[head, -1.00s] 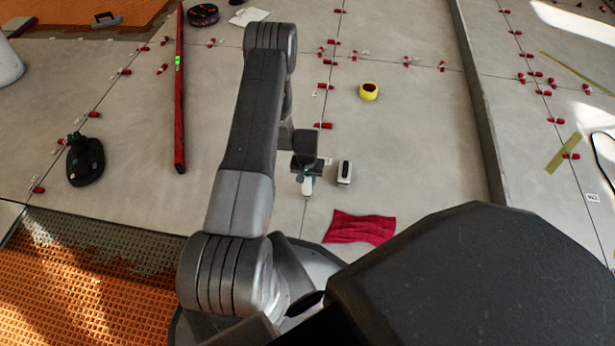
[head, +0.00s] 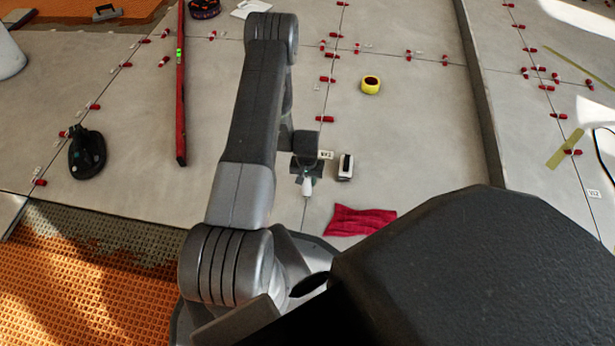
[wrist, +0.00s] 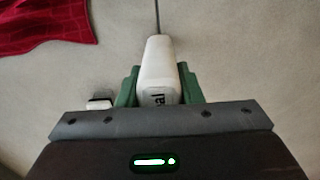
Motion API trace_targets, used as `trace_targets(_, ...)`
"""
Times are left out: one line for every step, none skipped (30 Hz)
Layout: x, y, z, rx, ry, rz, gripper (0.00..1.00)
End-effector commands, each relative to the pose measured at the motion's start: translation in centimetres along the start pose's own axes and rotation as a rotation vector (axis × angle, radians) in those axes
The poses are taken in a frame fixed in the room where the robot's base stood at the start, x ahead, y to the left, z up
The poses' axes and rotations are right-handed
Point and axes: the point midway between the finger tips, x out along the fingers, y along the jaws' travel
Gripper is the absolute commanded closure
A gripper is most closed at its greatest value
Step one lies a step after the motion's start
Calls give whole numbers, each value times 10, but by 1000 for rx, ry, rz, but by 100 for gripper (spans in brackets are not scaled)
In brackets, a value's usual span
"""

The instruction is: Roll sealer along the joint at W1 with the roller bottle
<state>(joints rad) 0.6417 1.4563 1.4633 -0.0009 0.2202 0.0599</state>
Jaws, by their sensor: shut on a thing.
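My gripper (head: 306,178) is shut on the white roller bottle (head: 307,187), low over the pale tiles. In the wrist view, the green fingers of my gripper (wrist: 158,75) clasp the bottle (wrist: 158,60) on both sides, and its narrow end points up the picture. A thin dark joint (wrist: 156,14) runs up from that end; I cannot tell whether the bottle touches it. In the head view the joint (head: 306,212) continues below the bottle. A small label (head: 326,155) beside my gripper seems to read W2. I see no readable W1 label.
A small white-and-black item (head: 345,167) stands right of my gripper. A red cloth (head: 360,220) lies nearer. A yellow tape roll (head: 371,85), red clips (head: 325,119), a long red level (head: 180,100) and a black suction cup (head: 87,153) lie on the tiles. Orange matting (head: 80,290) is lower left.

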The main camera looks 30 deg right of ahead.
Motion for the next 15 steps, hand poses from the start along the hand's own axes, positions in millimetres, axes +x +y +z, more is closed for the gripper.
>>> trace_targets(0, 0, 2, 0, 0, 0, 89)
trace_targets(0, 0, 3, 0, 0, 0, 89)
trace_targets(0, 0, 4, 0, 0, 0, 89)
trace_targets(0, 0, 5, 0, 0, 0, 89)
trace_targets(0, 0, 6, 0, 0, 0, 89)
trace_targets(0, 0, 7, 0, 0, 0, 89)
trace_targets(0, 0, 7, 0, 0, 0, 89)
trace_targets(0, 0, 7, 0, 0, 0, 89)
trace_targets(0, 0, 8, 0, 0, 0, 89)
trace_targets(0, 0, 8, 0, 0, 0, 89)
trace_targets(0, 0, 9, 0, 0, 0, 89)
trace_targets(0, 0, 10, 0, 0, 0, 89)
trace_targets(0, 0, 11, 0, 0, 0, 89)
trace_targets(1, 0, 12, 0, 0, 0, 89)
trace_targets(1, 0, 14, 0, 0, 0, 89)
